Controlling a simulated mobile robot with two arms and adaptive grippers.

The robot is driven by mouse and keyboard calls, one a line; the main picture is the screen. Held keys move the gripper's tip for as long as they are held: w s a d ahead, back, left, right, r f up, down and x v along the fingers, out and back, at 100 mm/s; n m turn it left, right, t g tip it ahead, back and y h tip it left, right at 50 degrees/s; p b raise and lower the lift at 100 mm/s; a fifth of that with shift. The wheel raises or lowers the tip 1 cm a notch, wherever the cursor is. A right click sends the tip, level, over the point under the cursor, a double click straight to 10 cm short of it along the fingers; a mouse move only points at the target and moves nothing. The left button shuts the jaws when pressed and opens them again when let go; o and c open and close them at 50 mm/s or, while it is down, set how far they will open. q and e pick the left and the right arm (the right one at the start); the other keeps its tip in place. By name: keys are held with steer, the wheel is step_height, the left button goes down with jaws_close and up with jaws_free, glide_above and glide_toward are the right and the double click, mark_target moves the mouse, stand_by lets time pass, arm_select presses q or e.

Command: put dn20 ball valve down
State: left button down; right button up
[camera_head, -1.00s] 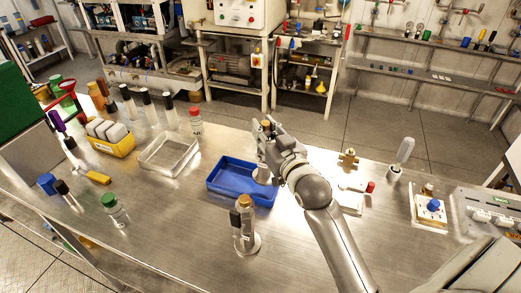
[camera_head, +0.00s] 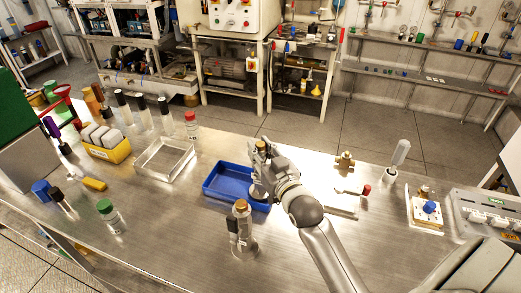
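My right gripper (camera_head: 262,168) is over the right end of a blue tray (camera_head: 212,192), low down. A small brass-coloured part, which I take to be the dn20 ball valve (camera_head: 261,145), shows at the far side of the fingers. Most of it is hidden by the gripper, and the fingertips are hard to make out. A shiny grey part sits below the gripper at the tray; I cannot tell whether it touches the tray floor. My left gripper is not in view.
A metal stand with a copper-coloured top (camera_head: 241,228) stands just in front of the tray. A brass fitting (camera_head: 344,161) and a white plate (camera_head: 343,203) lie to the right. A clear tray (camera_head: 165,160) and several bottles are left.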

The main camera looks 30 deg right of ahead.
steer(key=shift+o, duration=1.2)
steer(key=s+b, duration=0.2)
steer(key=s, duration=1)
steer(key=shift+a+r, duration=0.15)
steer(key=shift+a, duration=0.2)
